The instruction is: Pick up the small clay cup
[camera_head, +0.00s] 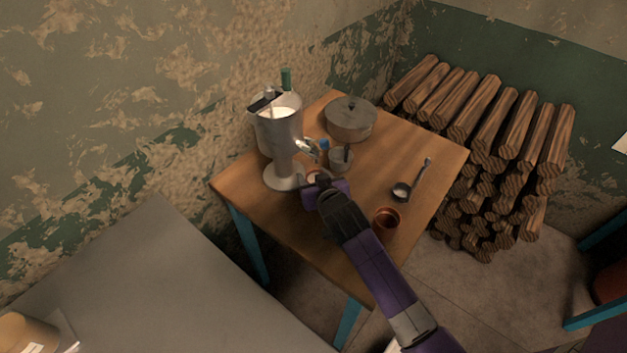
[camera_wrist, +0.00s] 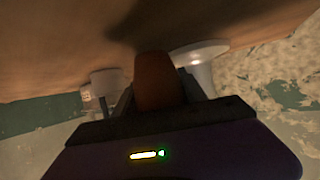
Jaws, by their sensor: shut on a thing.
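The small clay cup (camera_wrist: 155,80) is reddish-brown and sits between the two fingers of my gripper (camera_wrist: 158,95) in the wrist view. My gripper is shut on it. In the head view my gripper (camera_head: 318,186) is over the near-left part of the wooden table, right beside the base of a metal milk machine (camera_head: 280,135). There the cup is mostly hidden by my gripper. I cannot tell whether its base touches the table. Another reddish-brown cup (camera_head: 386,219) stands near the table's right front edge, beside my arm.
A lidded pot (camera_head: 351,120) stands at the back of the table (camera_head: 425,150). A grey mug (camera_head: 341,160) is just behind my gripper. A ladle (camera_head: 408,185) lies to the right. Stacked firewood (camera_head: 490,150) is beyond the table. A grey surface (camera_head: 150,270) is at lower left.

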